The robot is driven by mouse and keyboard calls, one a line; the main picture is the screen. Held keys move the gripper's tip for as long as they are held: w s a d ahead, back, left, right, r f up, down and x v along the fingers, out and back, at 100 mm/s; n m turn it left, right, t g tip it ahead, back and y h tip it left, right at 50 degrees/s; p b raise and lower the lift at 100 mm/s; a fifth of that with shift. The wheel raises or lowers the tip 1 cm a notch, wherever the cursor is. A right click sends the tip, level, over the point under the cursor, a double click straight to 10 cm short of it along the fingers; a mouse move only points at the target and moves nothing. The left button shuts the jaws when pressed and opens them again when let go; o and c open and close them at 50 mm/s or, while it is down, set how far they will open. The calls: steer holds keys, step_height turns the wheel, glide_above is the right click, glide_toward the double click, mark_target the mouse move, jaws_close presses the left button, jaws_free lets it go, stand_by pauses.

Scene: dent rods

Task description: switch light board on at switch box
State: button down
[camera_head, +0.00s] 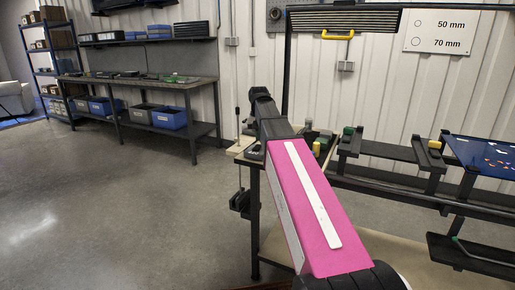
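A dark slatted panel (345,20) hangs in a black frame above the bench, with a yellow handle below it. It may be the light board; it shows no glow. A small grey box (345,66) is on the wall below it, and another grey wall box (232,41) is further left. I cannot tell whether either is the switch box, and no switch position can be read. My pink arm with a white strip reaches from the bottom up to a dark joint near the bench's left end. My gripper's fingers are not visible; the arm may hide them.
A bench with black rails (400,152) stands at right, with yellow and green blocks and a tilted blue board (485,155). A white sign (441,32) reads 50 mm and 70 mm. A long table (150,82) with blue bins stands back left. The floor (110,210) at left is clear.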

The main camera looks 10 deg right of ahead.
mark_target(259, 145)
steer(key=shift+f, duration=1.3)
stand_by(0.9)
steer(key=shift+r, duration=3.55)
